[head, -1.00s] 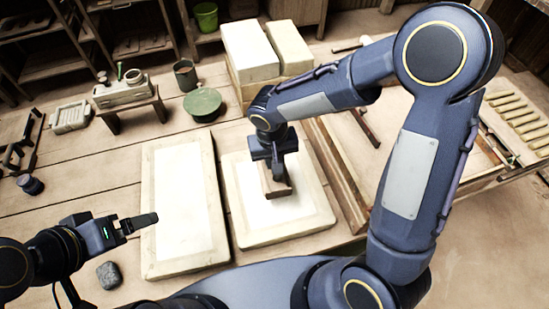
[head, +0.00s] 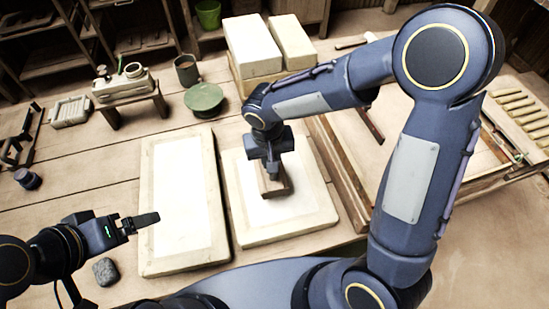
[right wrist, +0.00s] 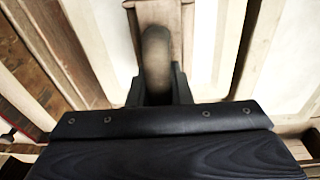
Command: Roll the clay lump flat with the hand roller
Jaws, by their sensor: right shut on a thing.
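My right gripper (head: 272,172) is shut on a brown wooden tool (head: 276,188), which I take to be the hand roller. It is over the white slab (head: 300,222) on the right; contact with the slab is unclear. In the right wrist view the tool's rounded brown handle (right wrist: 156,58) sits between the dark fingers. I see no clay lump for certain on the slab; anything under the tool is hidden. A small grey lump (head: 105,271) lies on the table near my left gripper (head: 140,222). The left gripper holds nothing visible, and its jaw gap is unclear.
A second white slab (head: 160,190) lies bare to the left. A wooden-edged tray (head: 340,180) borders the right slab. The table at left centre is mostly clear.

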